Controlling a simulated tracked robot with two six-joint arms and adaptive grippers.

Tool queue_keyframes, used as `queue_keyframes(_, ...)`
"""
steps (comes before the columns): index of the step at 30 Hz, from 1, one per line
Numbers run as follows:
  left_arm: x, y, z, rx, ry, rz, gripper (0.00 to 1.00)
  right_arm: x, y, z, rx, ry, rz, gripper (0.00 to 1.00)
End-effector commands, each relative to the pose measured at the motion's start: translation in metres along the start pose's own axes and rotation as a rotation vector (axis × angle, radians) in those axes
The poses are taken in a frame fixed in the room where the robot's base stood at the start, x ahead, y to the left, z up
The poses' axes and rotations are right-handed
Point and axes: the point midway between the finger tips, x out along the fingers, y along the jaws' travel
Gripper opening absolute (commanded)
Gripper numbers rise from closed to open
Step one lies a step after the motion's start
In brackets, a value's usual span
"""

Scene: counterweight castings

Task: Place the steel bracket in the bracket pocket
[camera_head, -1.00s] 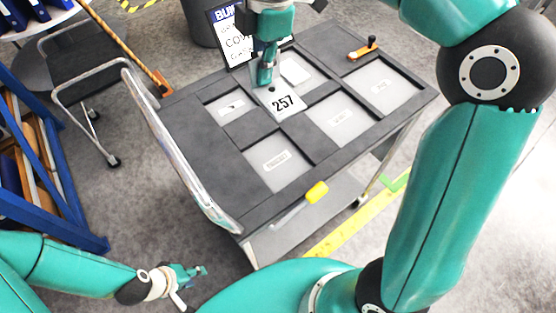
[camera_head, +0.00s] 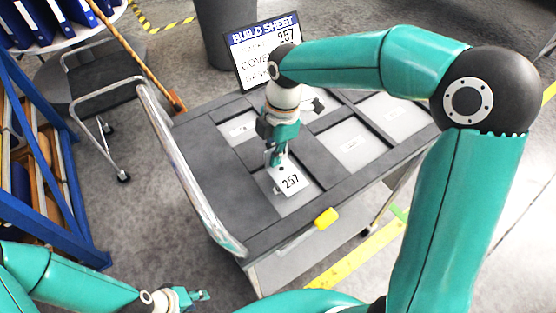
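My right gripper (camera_head: 279,160) points down over the grey cart and appears shut on a pale flat plate marked 257 (camera_head: 291,182). I take this plate to be the steel bracket, though no name on it is readable. The plate is over the front pocket (camera_head: 287,206), whose pale floor shows around it. I cannot tell whether it touches that floor. The pocket's label is hidden, so I cannot confirm that it is the bracket pocket. My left gripper (camera_head: 191,297) is low at the bottom left, away from the cart, and too small to judge.
Other pale labelled pockets lie in the cart top (camera_head: 208,182), including one at centre right (camera_head: 352,147). A build sheet (camera_head: 263,50) showing 257 stands at the back. The cart's handle rail (camera_head: 190,180) runs along the left. My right forearm covers the back right.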

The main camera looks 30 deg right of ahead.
Motion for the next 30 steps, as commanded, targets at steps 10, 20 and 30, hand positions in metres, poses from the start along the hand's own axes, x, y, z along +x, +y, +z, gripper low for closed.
queue_keyframes(10,0.0,0.0,0.0,0.0,0.0,0.0,0.4,0.031,0.0,0.005,0.001,0.0,-0.001,0.0)
queue_keyframes(20,0.001,0.0,0.0,0.0,0.0,0.0,0.4,0.032,0.0,0.005,0.001,0.0,-0.002,0.17)
queue_keyframes(30,-0.001,0.0,0.0,0.0,0.0,0.0,0.4,0.03,0.0,0.005,0.002,0.0,-0.001,0.17)
